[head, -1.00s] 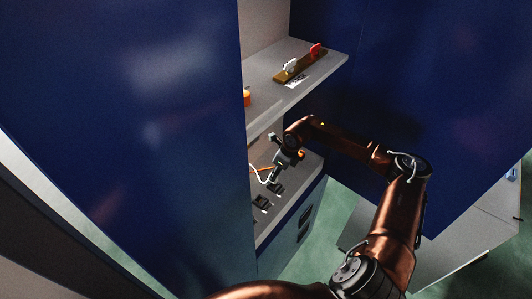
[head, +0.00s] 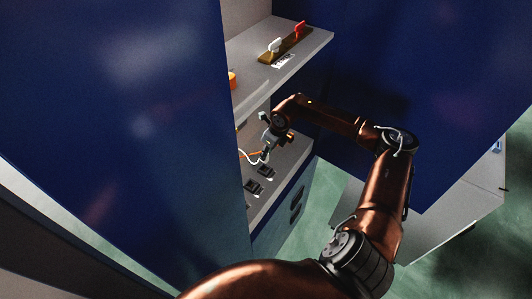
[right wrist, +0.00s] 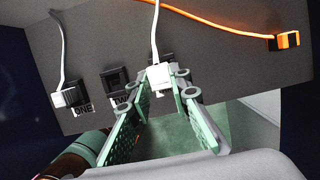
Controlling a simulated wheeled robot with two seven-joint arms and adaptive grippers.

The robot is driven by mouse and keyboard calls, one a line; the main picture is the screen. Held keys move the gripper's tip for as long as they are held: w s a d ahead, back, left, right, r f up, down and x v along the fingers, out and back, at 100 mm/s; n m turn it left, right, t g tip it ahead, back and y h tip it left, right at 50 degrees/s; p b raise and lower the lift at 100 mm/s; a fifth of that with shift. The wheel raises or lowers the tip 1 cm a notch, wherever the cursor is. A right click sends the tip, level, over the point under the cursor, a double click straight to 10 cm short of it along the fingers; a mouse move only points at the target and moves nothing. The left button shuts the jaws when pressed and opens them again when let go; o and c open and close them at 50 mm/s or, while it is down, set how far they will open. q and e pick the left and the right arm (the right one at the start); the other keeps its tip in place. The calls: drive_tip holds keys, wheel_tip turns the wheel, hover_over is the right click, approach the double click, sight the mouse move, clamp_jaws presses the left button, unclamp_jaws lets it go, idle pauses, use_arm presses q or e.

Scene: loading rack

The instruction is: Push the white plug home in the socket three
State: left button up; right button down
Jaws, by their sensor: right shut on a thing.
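The white plug (right wrist: 158,80) with its white cable is between the fingers of my right gripper (right wrist: 168,88), which is shut on it. The plug lies in front of a dark socket (right wrist: 168,58), to the right of the one labelled "TW...". The gripper and plug hide most of this socket and any label, and I cannot tell how deep the plug sits. In the head view my right gripper (head: 268,150) is low over the grey panel, beside the white cable. My left gripper is not in view.
Another white plug (right wrist: 68,97) is at the socket marked "ONE". Socket two (right wrist: 115,80) looks empty. An orange cable's plug (right wrist: 286,41) is at the far right. Above the panel is a shelf (head: 250,75) with a switch board (head: 286,45). Blue walls stand on both sides.

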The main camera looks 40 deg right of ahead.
sight(268, 160)
drive_tip(key=shift+f+b, duration=2.15)
drive_tip(key=shift+f, duration=1.05)
drive_tip(key=shift+f, duration=0.2)
drive_tip(key=c, duration=1.7)
unclamp_jaws()
drive_tip(key=shift+r, duration=0.2)
drive_tip(key=v, duration=1.1)
drive_tip(key=shift+s+r, duration=0.15)
drive_tip(key=shift+r, duration=0.2)
